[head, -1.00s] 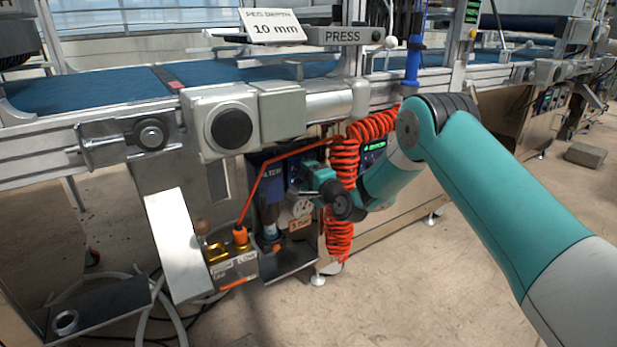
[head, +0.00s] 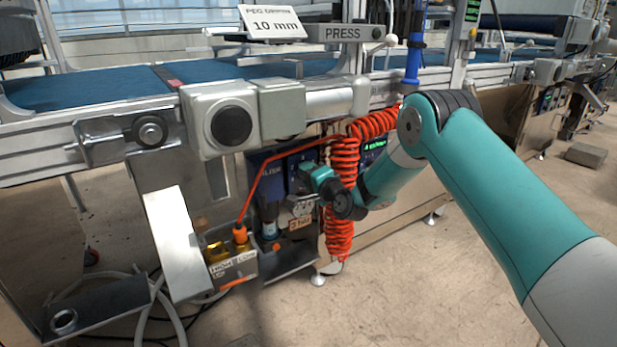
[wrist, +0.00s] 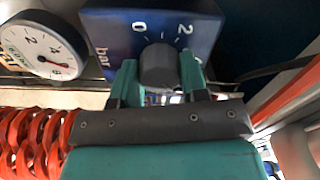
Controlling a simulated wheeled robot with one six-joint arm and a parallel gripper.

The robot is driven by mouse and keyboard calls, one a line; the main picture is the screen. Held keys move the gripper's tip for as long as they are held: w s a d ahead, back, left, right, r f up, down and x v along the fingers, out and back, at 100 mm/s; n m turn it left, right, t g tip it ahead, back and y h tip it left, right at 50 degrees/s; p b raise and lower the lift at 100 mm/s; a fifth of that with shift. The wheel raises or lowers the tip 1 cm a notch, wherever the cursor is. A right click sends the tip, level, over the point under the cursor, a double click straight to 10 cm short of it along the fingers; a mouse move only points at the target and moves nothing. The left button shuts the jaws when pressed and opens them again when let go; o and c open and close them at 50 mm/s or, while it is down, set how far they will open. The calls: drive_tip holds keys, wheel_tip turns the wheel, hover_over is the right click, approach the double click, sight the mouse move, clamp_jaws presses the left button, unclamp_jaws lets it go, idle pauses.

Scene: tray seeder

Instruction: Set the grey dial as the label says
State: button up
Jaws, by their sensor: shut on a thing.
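The grey dial (wrist: 160,66) sits on a blue panel (wrist: 112,32) with white marks; 0 and 2 are readable on either side of it. My gripper (wrist: 158,80) is shut on the dial, one teal finger on each side. The fingers and the dial's near side hide any pointer. In the head view my gripper (head: 312,182) reaches the blue unit (head: 272,168), and the dial itself is hidden there. A small tan label (head: 301,224) below the gauge seems to read "3 bar", though it is blurred.
A round gauge (wrist: 42,48) with a reddish needle is left of the dial; its reading is unclear. A coiled orange hose (head: 341,160) hangs close by my wrist. Above are the conveyor and a sign (head: 272,23) reading 10 mm.

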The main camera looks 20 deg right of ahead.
drive_tip(key=n+b, duration=0.1)
drive_tip(key=n, duration=0.2)
drive_tip(key=shift+f+n, duration=0.15)
drive_tip(key=shift+n, duration=0.15)
drive_tip(key=n+b, duration=0.2)
drive_tip(key=n, duration=0.1)
drive_tip(key=shift+n, duration=0.3)
drive_tip(key=n+b, duration=0.3)
drive_tip(key=n, duration=0.1)
drive_tip(key=shift+n+b, duration=1.15)
drive_tip(key=shift+n, duration=0.75)
drive_tip(key=o, duration=0.9)
drive_tip(key=shift+s, duration=0.1)
